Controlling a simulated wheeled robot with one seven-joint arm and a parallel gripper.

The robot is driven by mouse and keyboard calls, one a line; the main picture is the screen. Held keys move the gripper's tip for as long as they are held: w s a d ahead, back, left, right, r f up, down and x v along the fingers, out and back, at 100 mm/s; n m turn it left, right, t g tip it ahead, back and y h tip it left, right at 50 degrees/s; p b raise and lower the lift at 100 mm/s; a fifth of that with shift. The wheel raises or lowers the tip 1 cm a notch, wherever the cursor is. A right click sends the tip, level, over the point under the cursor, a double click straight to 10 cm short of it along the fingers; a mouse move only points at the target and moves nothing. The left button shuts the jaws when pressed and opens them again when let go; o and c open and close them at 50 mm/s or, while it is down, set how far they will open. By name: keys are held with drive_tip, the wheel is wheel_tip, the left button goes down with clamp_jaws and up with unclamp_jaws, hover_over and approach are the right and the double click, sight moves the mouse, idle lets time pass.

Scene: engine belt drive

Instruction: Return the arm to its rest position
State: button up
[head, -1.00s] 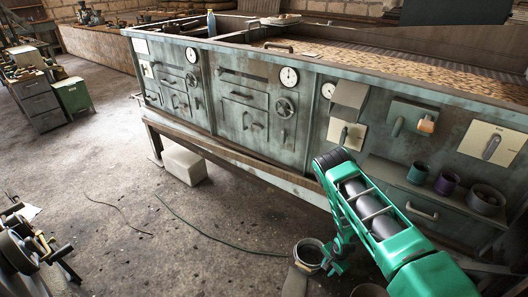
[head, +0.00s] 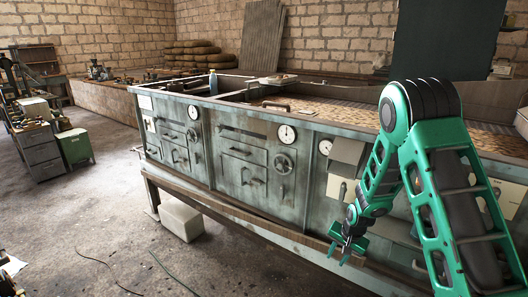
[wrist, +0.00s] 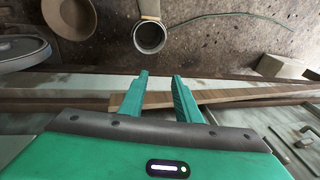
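My green arm is folded with its elbow raised high at the right of the head view. My gripper (head: 345,248) hangs low in front of the grey-green metal bench (head: 240,155). In the wrist view, the two green fingers of my gripper (wrist: 160,84) are apart with nothing between them. The fingers appear over the bench's wooden lower rail (wrist: 235,95).
A metal cup-like part (wrist: 149,37) and a round brown dish (wrist: 24,30) show beyond the fingers in the wrist view. A white block (head: 180,219) sits under the bench. The floor at left is mostly open, with thin cables on it.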

drive_tip(key=s+d+r+n, duration=0.15)
drive_tip(key=s+r, duration=0.25)
drive_tip(key=r, duration=0.4)
drive_tip(key=s+a+r+n+t, duration=0.15)
drive_tip(key=s+r, duration=0.25)
drive_tip(key=r, duration=0.4)
drive_tip(key=s+d+r+n, duration=0.2)
drive_tip(key=s+r, duration=0.3)
drive_tip(key=r, duration=0.3)
drive_tip(key=s+d+r+n+h, duration=0.1)
drive_tip(key=s+r+n, duration=0.1)
drive_tip(key=s+r, duration=0.7)
drive_tip(key=s+d+f+m+g, duration=0.2)
drive_tip(key=s+d, duration=0.3)
drive_tip(key=s, duration=0.4)
drive_tip(key=s+d+f+m+g, duration=0.2)
drive_tip(key=s+d+m, duration=0.2)
drive_tip(key=s, duration=0.6)
drive_tip(key=shift+d, duration=1.05)
